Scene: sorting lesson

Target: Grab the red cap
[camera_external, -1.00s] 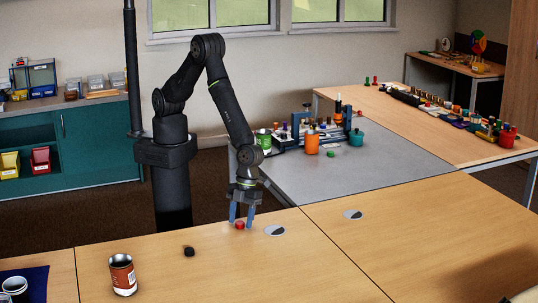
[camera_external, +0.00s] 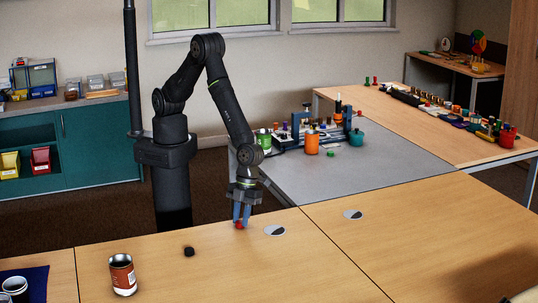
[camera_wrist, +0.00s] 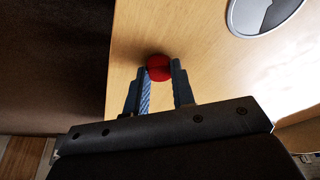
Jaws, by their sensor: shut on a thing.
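The red cap (camera_external: 240,225) is at the table's far edge in the external view, between my fingertips. In the wrist view the red cap (camera_wrist: 159,67) sits between the ends of my two blue-grey fingers. My gripper (camera_external: 241,220) points down and is shut on the cap, low over the wooden table (camera_external: 330,270). In the wrist view my gripper (camera_wrist: 160,72) has a finger against each side of the cap. I cannot tell whether the cap still touches the table.
A black cap (camera_external: 189,251) and an orange-brown can (camera_external: 123,275) stand to the left on the table. A round grey disc (camera_external: 275,230) lies just right of my gripper, another (camera_external: 353,214) farther right. The table front is clear.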

